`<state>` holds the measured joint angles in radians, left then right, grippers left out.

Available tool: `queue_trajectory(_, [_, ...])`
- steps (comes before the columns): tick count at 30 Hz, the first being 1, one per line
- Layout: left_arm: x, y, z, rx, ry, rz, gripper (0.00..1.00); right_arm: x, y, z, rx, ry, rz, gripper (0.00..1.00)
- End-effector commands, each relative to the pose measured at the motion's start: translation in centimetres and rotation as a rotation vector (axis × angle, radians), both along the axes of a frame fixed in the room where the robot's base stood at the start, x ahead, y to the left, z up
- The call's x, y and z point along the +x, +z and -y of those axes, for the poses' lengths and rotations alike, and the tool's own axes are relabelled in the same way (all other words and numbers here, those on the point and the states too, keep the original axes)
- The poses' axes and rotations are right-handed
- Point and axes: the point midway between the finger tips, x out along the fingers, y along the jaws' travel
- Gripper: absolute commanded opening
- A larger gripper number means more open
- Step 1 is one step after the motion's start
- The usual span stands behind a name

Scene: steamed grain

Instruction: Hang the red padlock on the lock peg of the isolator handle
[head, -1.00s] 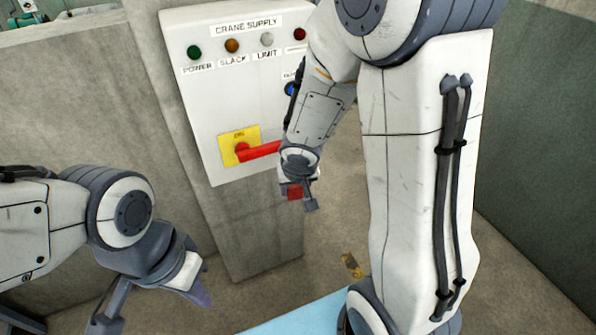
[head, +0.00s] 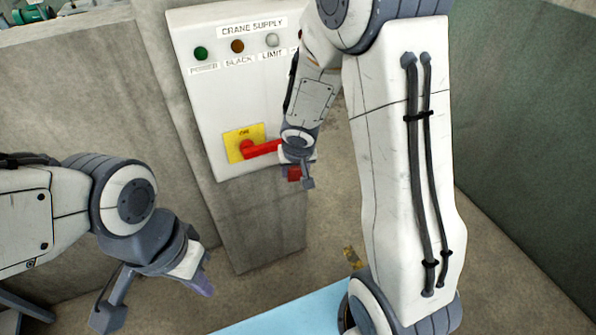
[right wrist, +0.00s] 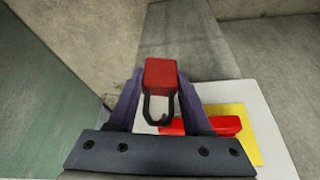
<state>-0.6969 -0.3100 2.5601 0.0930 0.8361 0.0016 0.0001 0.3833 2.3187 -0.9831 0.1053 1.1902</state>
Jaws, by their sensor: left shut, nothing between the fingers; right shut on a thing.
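The red padlock (head: 294,174) is held in my right gripper (head: 298,178), below and right of the red isolator handle (head: 262,149) in the head view. In the right wrist view the padlock (right wrist: 161,75) sits between the fingertips, its dark shackle (right wrist: 146,109) pointing toward the bottom of the picture. The handle (right wrist: 226,126) is beyond the right finger there, partly hidden. The handle points right from its yellow plate (head: 234,137). I cannot make out the lock peg. My left gripper (head: 198,287) is shut and empty at lower left, away from the panel.
The white crane supply panel (head: 202,110) with several lamps is mounted on a concrete pillar (head: 258,230). My right arm hides its right side. A light blue surface (head: 285,312) lies at the bottom. Open floor lies between the pillar and the green wall (head: 530,130).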

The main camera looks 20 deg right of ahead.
Motion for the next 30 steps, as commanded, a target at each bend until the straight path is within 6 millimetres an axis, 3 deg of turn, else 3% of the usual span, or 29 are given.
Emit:
queue_trajectory(21, [0.0,2.9,0.0,0.000,-0.005,0.000,0.00,4.3,-0.1,-0.2,0.000,0.000,0.000,0.00])
queue_trajectory(30, [0.0,2.3,0.0,0.000,-0.004,0.000,0.00,5.4,-1.3,-0.2,0.001,0.000,0.001,0.00])
